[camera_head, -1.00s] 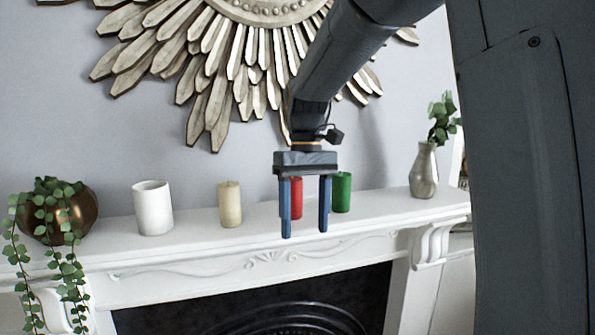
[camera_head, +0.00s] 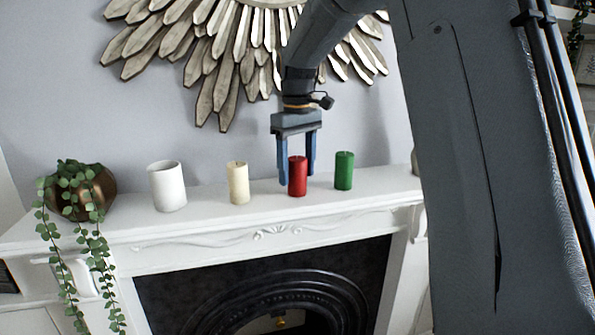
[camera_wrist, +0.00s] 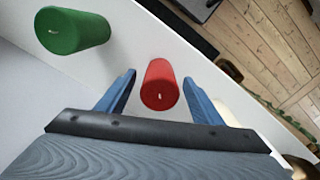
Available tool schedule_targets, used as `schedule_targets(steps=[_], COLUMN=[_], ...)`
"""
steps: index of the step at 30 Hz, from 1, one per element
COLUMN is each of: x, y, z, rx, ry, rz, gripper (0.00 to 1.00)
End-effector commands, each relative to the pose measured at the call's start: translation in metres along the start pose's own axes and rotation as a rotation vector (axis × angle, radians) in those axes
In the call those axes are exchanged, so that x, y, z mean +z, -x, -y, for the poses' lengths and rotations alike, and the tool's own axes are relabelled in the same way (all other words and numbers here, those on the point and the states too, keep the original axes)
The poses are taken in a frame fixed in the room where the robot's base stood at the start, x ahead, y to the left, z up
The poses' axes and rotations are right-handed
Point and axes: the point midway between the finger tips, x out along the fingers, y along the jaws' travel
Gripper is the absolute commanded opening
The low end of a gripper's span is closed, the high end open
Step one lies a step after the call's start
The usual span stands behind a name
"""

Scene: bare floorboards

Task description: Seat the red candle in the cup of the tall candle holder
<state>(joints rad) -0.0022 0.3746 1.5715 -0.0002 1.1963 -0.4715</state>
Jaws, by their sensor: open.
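The red candle (camera_head: 297,177) stands upright on the white mantel shelf. My gripper (camera_head: 298,181) is open and points down over it, with one blue finger on each side in the head view. In the wrist view the red candle (camera_wrist: 160,86) lies between the two spread fingers (camera_wrist: 160,92), with a gap showing on both sides. Its wick end faces the camera. I cannot tell how far down the candle the fingertips reach. No tall candle holder is seen in either view.
On the mantel (camera_head: 215,205) stand a green candle (camera_head: 344,171) close on the right, a cream candle (camera_head: 238,183), a white cup (camera_head: 167,187) and a copper pot with a trailing plant (camera_head: 82,192). A sunburst ornament (camera_head: 215,60) hangs on the wall behind.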

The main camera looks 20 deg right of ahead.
Motion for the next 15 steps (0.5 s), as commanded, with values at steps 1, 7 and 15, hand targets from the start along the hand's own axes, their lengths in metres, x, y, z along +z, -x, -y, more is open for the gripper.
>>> schedule_targets(steps=[1,7,15], x=[0.001,0.000,0.000], y=[-0.005,-0.021,-0.022], z=[0.001,0.000,0.000], rx=[-0.001,0.000,0.000], ry=[0.000,0.000,0.000], rz=[0.003,0.000,-0.001], gripper=[0.60,0.60,0.50])
